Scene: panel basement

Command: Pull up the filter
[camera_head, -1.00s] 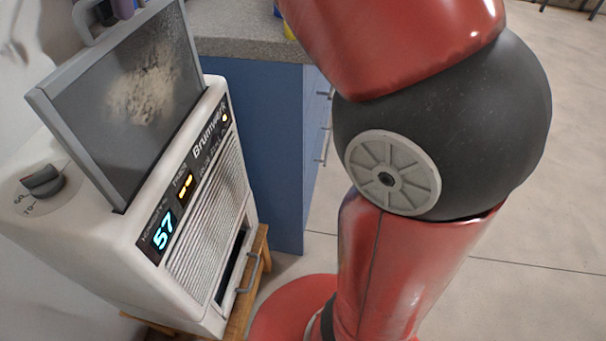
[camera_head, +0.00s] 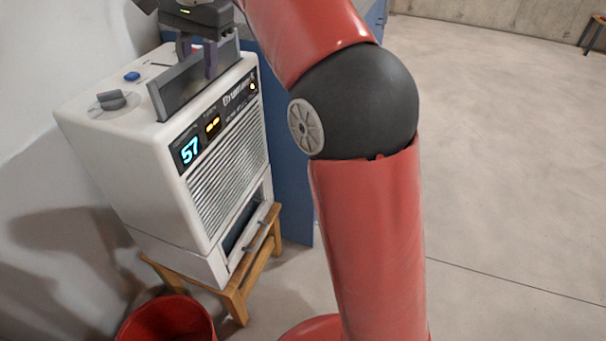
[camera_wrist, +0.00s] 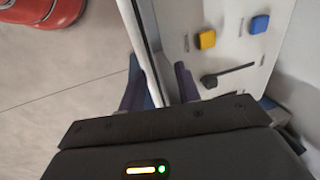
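The filter (camera_head: 172,94) is a grey framed panel standing in the slot on top of the white appliance (camera_head: 130,140). Only a low strip of it shows above the slot. My gripper (camera_head: 197,60) is above the filter, with its fingers pointing down on either side of the frame. In the wrist view the two fingers (camera_wrist: 160,88) are apart, with the filter's pale edge (camera_wrist: 146,50) running between them. The fingers look open; whether they touch the frame is not clear. The filter's handle is hidden.
The appliance has a dark knob (camera_head: 112,100) and a blue button (camera_head: 132,76) on top. A yellow button (camera_wrist: 206,39) shows in the wrist view. The appliance stands on a wooden stool (camera_head: 236,298). A red bucket (camera_head: 168,322) is below. A blue cabinet (camera_head: 296,170) stands behind; floor is open at right.

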